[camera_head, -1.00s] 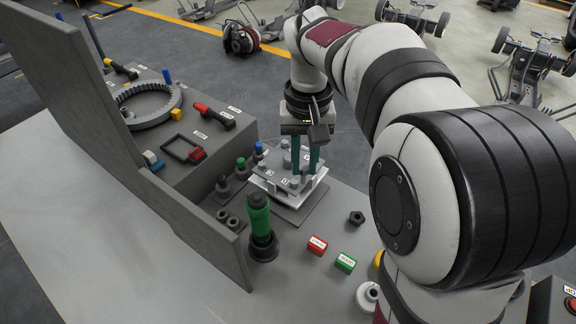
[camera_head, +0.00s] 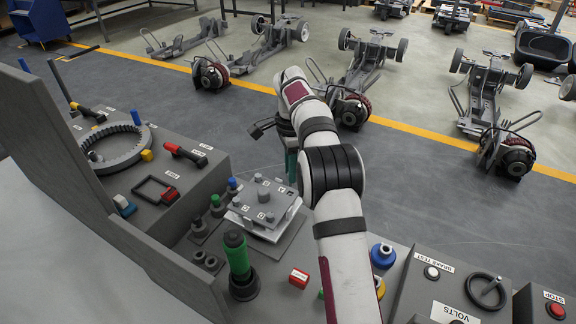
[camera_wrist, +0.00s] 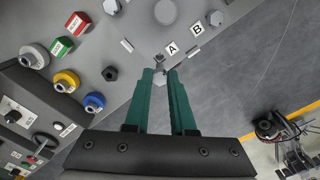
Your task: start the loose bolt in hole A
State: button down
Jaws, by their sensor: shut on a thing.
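My gripper (camera_wrist: 160,74) has two green fingers, shut on a small grey bolt (camera_wrist: 159,82) that shows between the tips in the wrist view. The grey plate (camera_head: 247,207) stands on a white base in the head view, with a round boss and bolt heads on top. In the wrist view the tag for A (camera_wrist: 172,48) is just beyond the fingertips, and the tag for B (camera_wrist: 197,29) is farther up right. I cannot make out hole A itself. In the head view my gripper (camera_head: 292,178) is partly hidden by my arm, at the plate's far side.
A green-handled tool (camera_head: 236,255) stands upright left of my arm. A red block (camera_head: 299,277) lies near it. A dark hex nut (camera_wrist: 110,73) lies left of my fingers. Yellow (camera_wrist: 66,82) and blue (camera_wrist: 94,102) rings sit farther left. A grey wall (camera_head: 120,215) borders the bench.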

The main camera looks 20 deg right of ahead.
jog(key=shift+f, duration=0.6)
jog(key=shift+f+n, duration=0.25)
jog(key=shift+n, duration=0.05)
jog(key=n, duration=0.3)
jog(key=shift+n, duration=0.4)
jog(key=n, duration=0.4)
jog(key=shift+n, duration=0.3)
jog(key=n, duration=0.6)
jog(key=shift+f, duration=1.05)
